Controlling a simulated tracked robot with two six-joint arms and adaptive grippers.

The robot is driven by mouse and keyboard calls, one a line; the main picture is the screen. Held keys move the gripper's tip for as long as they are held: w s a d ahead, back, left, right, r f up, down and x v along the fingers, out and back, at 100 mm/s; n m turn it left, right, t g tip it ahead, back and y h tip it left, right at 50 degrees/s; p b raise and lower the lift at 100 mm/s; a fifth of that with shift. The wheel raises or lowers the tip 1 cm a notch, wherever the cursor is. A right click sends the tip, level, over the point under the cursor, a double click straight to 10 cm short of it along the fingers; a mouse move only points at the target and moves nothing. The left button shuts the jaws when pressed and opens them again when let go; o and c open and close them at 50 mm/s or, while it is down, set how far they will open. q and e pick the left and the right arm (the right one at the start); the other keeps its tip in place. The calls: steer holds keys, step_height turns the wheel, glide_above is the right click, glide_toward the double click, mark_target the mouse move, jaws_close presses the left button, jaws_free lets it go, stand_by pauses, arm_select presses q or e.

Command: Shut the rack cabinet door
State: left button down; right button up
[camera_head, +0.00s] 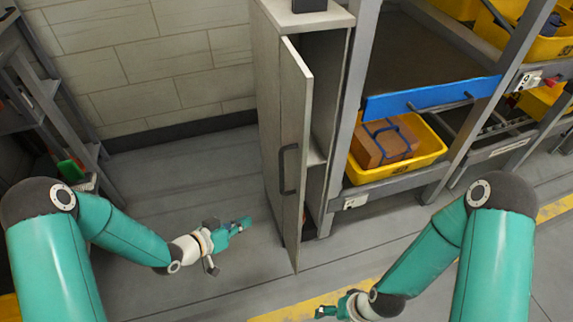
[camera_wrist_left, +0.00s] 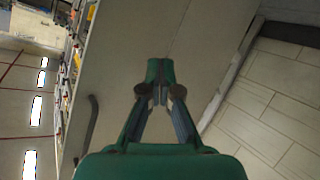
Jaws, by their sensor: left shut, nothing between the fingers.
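The grey rack cabinet (camera_head: 330,85) stands at the middle back, and its door (camera_head: 297,100) is ajar, swung out toward me. A dark bar handle (camera_head: 283,168) is on the door's outer face; it also shows in the left wrist view (camera_wrist_left: 89,128). My left gripper (camera_head: 245,223) is shut and empty, low and to the left of the door, apart from it in the head view. In the left wrist view its fingertips (camera_wrist_left: 160,75) meet in front of a grey panel. My right gripper (camera_head: 328,312) is at the bottom edge, small and partly cut off.
To the right of the cabinet, a rack holds a yellow tray (camera_head: 425,158) with a brown box (camera_head: 385,143), below a blue-edged shelf (camera_head: 430,98). A grey shelf unit (camera_head: 45,90) stands at the left. The floor (camera_head: 190,180) left of the door is clear.

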arm_select(q)
step_height(320, 180, up, 12)
steer(key=m+h+p, duration=0.3)
steer(key=m+h, duration=0.1)
steer(key=m, duration=0.1)
steer(key=m+g+h+p, duration=0.2)
steer(key=m+g+h, duration=0.2)
steer(key=m, duration=0.1)
glide_toward(300, 179)
steer(key=x, duration=0.7)
steer(key=shift+d, duration=0.15)
arm_select(e)
step_height(300, 179, up, 6)
steer(key=shift+r, duration=0.1)
